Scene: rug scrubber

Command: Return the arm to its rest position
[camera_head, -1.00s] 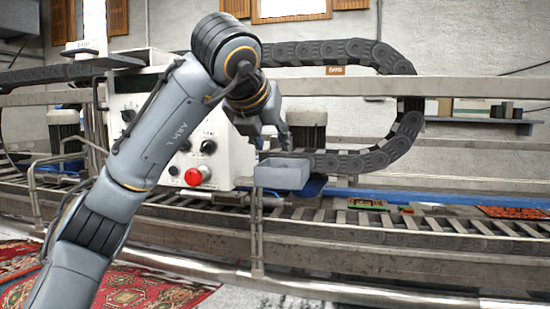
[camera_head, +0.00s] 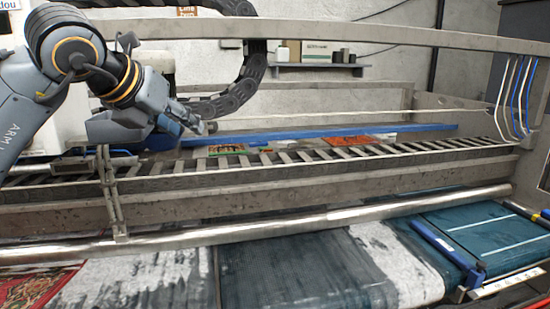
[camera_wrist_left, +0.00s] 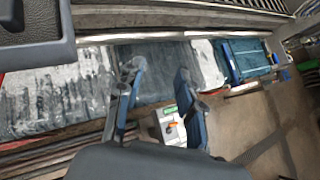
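My left arm comes in from the left in the head view, bent at the elbow. Its left gripper (camera_head: 196,122) is held in front of the machine's rail and roller track. In the left wrist view the two fingers of the left gripper (camera_wrist_left: 158,82) stand apart with nothing held between them. My right gripper is in neither view.
The rug machine's metal rail (camera_head: 330,168) runs across the scene, with a steel roller (camera_head: 300,222) below. A wet rug (camera_head: 300,270) lies in front. A grey bin (camera_wrist_left: 32,25) is close by at the wrist view's upper left. A wall shelf (camera_head: 318,68) is behind.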

